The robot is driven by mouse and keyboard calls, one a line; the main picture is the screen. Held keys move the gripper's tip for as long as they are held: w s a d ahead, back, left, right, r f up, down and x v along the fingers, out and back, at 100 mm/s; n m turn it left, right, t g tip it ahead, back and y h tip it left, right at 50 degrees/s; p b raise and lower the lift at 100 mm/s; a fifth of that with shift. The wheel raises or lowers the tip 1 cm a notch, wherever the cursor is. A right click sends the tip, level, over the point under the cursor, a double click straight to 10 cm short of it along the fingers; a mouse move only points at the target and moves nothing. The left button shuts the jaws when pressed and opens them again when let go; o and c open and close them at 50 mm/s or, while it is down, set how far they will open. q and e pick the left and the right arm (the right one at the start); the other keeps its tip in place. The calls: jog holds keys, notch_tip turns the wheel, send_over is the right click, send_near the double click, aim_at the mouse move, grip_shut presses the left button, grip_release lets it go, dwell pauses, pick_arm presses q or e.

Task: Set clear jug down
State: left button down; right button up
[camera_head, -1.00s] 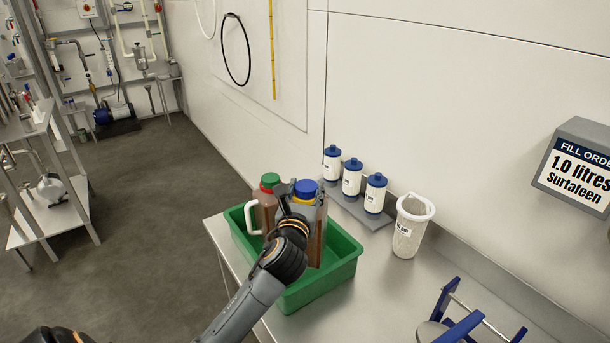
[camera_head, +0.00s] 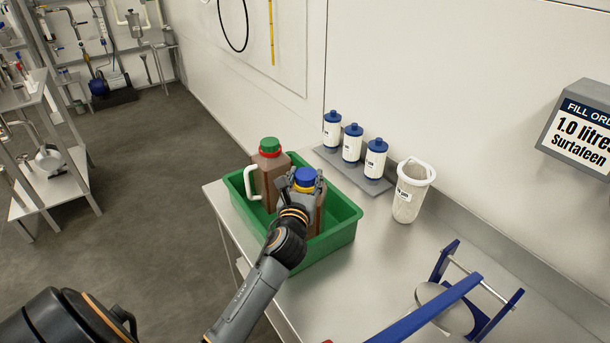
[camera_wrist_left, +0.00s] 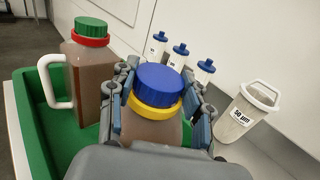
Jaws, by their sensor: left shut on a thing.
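A see-through jug (camera_head: 318,217) with brown liquid, a blue cap and a yellow collar is in the green tray (camera_head: 338,238). My left gripper (camera_head: 304,186) is shut on it, with its fingers on both sides just below the cap. The jug looks upright; its base is hidden by the tray wall and my arm, so I cannot tell if it touches the tray floor. The left wrist view shows its blue cap (camera_wrist_left: 158,84) between the fingers. A second brown jug (camera_head: 268,175) with a green cap and white handle stands beside it, to the left. My right gripper is not in view.
Several blue-capped white filter cartridges (camera_head: 352,146) stand on a grey rack behind the tray. A white mesh basket (camera_head: 411,192) stands to their right. A blue frame with a round metal plate (camera_head: 446,308) is at front right. The steel bench (camera_head: 345,290) is bare between.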

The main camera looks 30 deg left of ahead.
pick_arm(q)
jog(key=c, duration=0.8)
grip_release()
jog(key=shift+f, duration=0.15)
jog(key=shift+o, duration=1)
jog(key=shift+s, duration=0.1)
jog(key=shift+d, duration=0.1)
jog(key=b+v, duration=0.1)
jog(key=v, duration=1.1)
jog(key=shift+r, duration=0.2)
